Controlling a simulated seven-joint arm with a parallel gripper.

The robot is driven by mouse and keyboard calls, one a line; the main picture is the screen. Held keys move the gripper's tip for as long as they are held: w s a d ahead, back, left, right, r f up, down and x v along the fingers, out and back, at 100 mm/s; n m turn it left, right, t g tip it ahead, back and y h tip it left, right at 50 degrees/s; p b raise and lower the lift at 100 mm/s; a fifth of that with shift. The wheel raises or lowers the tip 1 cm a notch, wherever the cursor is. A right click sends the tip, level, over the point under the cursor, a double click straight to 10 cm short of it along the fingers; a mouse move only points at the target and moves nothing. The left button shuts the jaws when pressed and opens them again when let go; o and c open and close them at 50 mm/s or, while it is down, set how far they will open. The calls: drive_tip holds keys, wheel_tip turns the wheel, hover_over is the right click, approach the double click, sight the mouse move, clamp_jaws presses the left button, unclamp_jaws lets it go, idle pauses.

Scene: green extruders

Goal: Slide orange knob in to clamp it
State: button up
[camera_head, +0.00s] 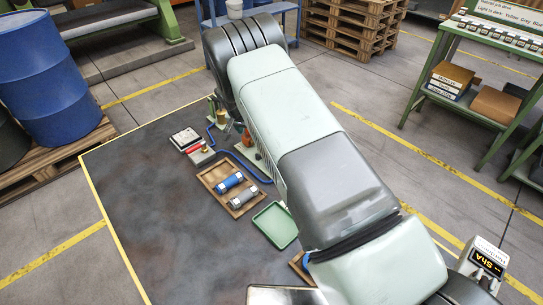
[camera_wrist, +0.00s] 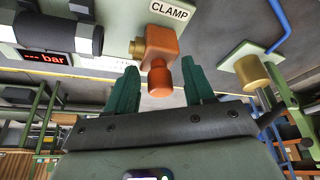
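The orange knob (camera_wrist: 160,80) shows in the wrist view, with a rounded end on an orange block (camera_wrist: 161,42) beneath the CLAMP label (camera_wrist: 170,9). My gripper (camera_wrist: 159,82) has its two dark green fingers apart, one on each side of the knob. Gaps show between the knob and both fingers, so it is not gripped. In the head view a small orange part (camera_head: 247,137) shows beside my arm; I cannot tell if it is the knob. My arm hides the gripper there.
In the wrist view, a bar display (camera_wrist: 45,57) and dark cylinder (camera_wrist: 70,35) are left; a brass fitting (camera_wrist: 250,72) and blue hose (camera_wrist: 281,25) are right. In the head view, a brown tray (camera_head: 211,179) and green tray (camera_head: 275,226) lie on the dark table.

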drive_tip(key=shift+s+d+f, duration=0.1)
drive_tip(key=shift+s+f, duration=0.05)
drive_tip(key=shift+f, duration=0.15)
drive_tip(key=shift+c, duration=0.8)
drive_tip(key=shift+s+d+f, duration=0.1)
drive_tip(key=shift+s+d, duration=0.9)
drive_tip(key=shift+s, duration=0.05)
drive_tip(key=o, duration=0.3)
drive_tip(key=shift+s+d, duration=0.1)
wheel_tip(320, 180, up, 9)
drive_tip(key=shift+w, duration=0.2)
